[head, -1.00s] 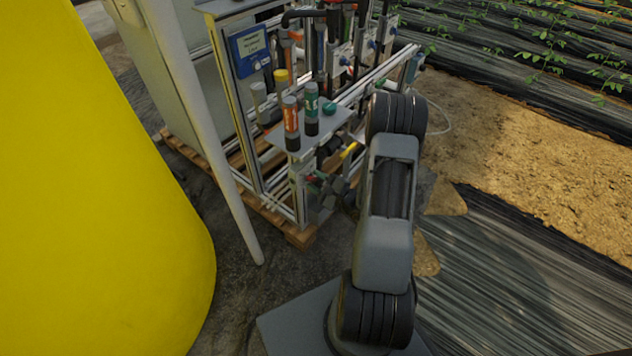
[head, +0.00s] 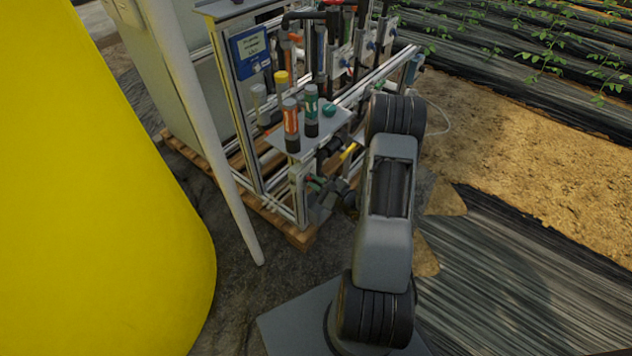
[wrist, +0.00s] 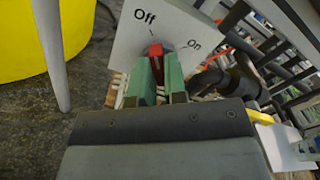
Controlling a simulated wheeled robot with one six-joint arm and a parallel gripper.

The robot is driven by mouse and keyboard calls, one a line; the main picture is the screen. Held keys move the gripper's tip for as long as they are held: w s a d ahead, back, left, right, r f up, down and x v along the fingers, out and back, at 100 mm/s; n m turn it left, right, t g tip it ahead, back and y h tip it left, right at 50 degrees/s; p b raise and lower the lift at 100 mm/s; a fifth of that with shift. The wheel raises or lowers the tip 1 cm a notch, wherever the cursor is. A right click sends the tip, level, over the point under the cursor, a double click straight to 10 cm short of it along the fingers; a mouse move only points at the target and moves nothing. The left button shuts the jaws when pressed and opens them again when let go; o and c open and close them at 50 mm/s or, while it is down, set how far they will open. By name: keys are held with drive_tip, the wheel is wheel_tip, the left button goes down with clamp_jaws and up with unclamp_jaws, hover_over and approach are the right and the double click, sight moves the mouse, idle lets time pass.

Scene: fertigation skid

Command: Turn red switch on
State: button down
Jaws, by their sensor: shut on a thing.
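The red switch (wrist: 156,51) is in the wrist view, on a pale panel (wrist: 128,38) marked "Off" at upper left and "On" at right. The red lever points up, a little nearer the "Off" mark than "On". My gripper (wrist: 159,72) has its two green fingers on either side of the lever and is shut on it. The fingertips hide the lower part of the lever. In the head view my gripper (head: 316,184) is small and dark at the front of the skid, and the switch cannot be made out there.
A skid frame (head: 258,130) on a wooden pallet (head: 300,236) carries a shelf with several bottles (head: 291,125). A white post (head: 205,120) and a large yellow tank (head: 90,200) stand on the left. Dark pipes (wrist: 212,82) run right of the switch panel.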

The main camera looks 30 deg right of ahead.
drive_tip(key=m+p, duration=0.2)
drive_tip(key=m, duration=0.2)
drive_tip(key=shift+m, duration=0.3)
drive_tip(key=m+p, duration=0.1)
drive_tip(key=m, duration=0.2)
drive_tip(key=shift+s+m+p, duration=0.1)
drive_tip(key=shift+m+p, duration=0.3)
drive_tip(key=m+p, duration=0.2)
drive_tip(key=m, duration=0.3)
drive_tip(key=shift+a+f+m+p, duration=0.1)
drive_tip(key=shift+m+p, duration=0.6)
drive_tip(key=shift+m, duration=0.8)
drive_tip(key=c, duration=1.2)
unclamp_jaws()
drive_tip(key=shift+o, duration=0.2)
